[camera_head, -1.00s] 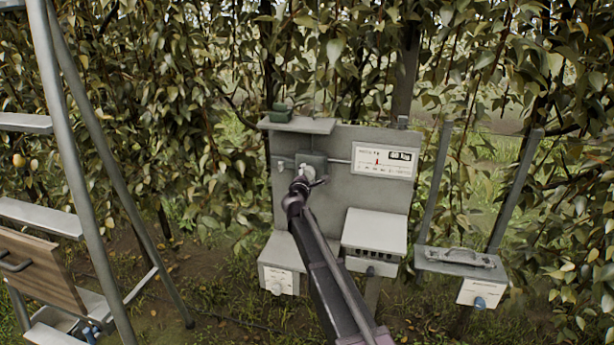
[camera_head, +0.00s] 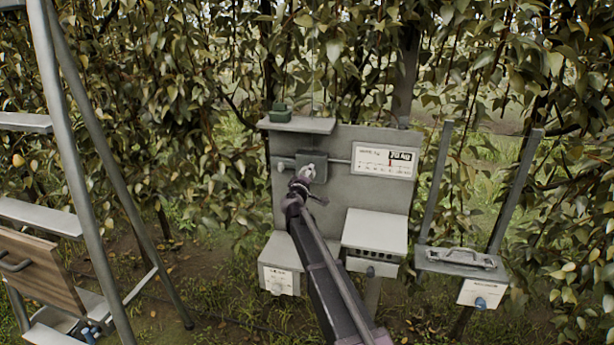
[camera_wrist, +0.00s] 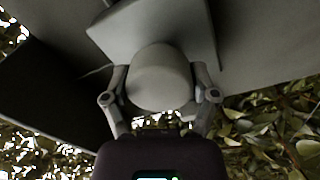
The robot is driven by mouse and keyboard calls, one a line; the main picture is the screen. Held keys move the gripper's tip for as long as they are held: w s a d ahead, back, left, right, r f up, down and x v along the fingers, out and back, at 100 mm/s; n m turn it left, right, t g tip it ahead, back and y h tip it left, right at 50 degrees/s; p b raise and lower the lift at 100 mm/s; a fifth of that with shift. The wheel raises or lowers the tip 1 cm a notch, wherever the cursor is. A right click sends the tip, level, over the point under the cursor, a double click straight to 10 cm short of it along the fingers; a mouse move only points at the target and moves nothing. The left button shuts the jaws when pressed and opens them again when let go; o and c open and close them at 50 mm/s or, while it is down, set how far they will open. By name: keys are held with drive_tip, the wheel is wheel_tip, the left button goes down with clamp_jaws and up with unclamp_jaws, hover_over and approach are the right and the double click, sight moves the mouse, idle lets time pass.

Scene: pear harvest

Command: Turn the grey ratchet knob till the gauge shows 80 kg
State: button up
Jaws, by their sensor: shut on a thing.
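The grey ratchet knob (camera_wrist: 160,78) fills the middle of the wrist view, round and pale, in front of a flat grey mounting plate (camera_wrist: 155,25). My gripper (camera_wrist: 160,88) has one finger on each side of the knob and is shut on it. In the head view my gripper (camera_head: 305,174) is at the knob housing (camera_head: 318,160) on the grey panel, and the knob is mostly hidden there. The gauge (camera_head: 385,160) is right of the housing, with a red pointer right of the scale's middle. Its small dark readout seems to say 70 kg.
A ladder (camera_head: 75,160) stands at the left, beside a wooden drawer front (camera_head: 38,270). Below the panel are a grey-topped box (camera_head: 375,230) and a box with a pale knob (camera_head: 280,275). A tray with a handle (camera_head: 462,262) is at right. Leafy branches stand behind.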

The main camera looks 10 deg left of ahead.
drive_tip(key=shift+w+m, duration=0.1)
drive_tip(key=shift+m, duration=0.8)
drive_tip(key=o, duration=1)
drive_tip(key=shift+n, duration=0.4)
